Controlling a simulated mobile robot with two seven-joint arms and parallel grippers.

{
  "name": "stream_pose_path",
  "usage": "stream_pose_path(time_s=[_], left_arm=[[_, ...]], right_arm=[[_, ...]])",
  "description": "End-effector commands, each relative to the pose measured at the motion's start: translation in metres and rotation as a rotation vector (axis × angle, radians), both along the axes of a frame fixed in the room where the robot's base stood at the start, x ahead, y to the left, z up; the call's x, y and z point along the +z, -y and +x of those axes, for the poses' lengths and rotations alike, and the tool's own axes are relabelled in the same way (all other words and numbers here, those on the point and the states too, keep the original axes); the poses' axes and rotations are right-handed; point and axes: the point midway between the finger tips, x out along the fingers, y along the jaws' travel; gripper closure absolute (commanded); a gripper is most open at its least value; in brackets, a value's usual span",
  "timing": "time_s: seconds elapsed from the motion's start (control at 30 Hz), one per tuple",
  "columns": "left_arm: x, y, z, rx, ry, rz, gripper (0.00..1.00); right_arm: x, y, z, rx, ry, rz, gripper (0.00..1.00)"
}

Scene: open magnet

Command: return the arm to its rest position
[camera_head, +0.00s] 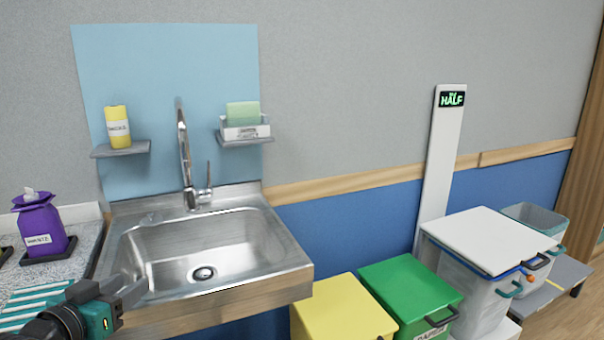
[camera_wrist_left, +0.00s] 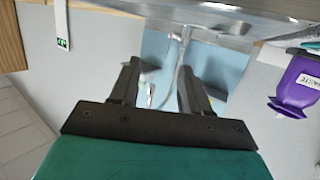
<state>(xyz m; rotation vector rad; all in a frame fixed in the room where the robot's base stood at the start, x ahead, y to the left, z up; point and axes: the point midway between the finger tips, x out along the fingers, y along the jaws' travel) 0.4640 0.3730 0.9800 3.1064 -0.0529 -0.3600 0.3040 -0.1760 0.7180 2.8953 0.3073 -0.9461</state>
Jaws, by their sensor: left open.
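My left gripper (camera_head: 122,292) is at the lower left of the head view, near the front left corner of the steel sink (camera_head: 292,256). Its fingers are apart and nothing is between them. In the left wrist view the two dark fingers of my left gripper (camera_wrist_left: 157,88) stand apart, with the faucet (camera_wrist_left: 178,65) and the light blue wall panel (camera_wrist_left: 213,62) behind them. That view appears upside down. My right gripper is not in view.
A purple dispenser (camera_head: 40,228) stands on the speckled counter at the left. The faucet (camera_head: 186,160) rises behind the basin. Shelves hold a yellow bottle (camera_head: 117,128) and a green sponge (camera_head: 243,113). Yellow (camera_head: 340,310), green (camera_head: 408,290) and white-lidded (camera_head: 485,240) bins stand at the right.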

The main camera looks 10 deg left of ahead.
Motion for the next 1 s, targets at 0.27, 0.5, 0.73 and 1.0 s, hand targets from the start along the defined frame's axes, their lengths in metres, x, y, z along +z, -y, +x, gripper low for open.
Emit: stream_pose_path(time_s=[0.27, 0.5, 0.73, 1.0], left_arm=[[-0.17, 0.093, -0.066, -0.051, -0.253, 0.042, 0.53], [-0.238, 0.175, -0.132, -0.15, -0.354, 0.075, 0.53], [-0.25, 0.197, -0.15, -0.18, -0.369, 0.083, 0.53], [-0.249, 0.196, -0.149, -0.18, -0.369, 0.083, 0.53]], right_arm=[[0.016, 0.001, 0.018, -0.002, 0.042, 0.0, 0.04], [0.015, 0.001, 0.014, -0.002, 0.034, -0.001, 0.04], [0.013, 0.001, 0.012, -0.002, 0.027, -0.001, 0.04], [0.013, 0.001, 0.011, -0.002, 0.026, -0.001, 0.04]])
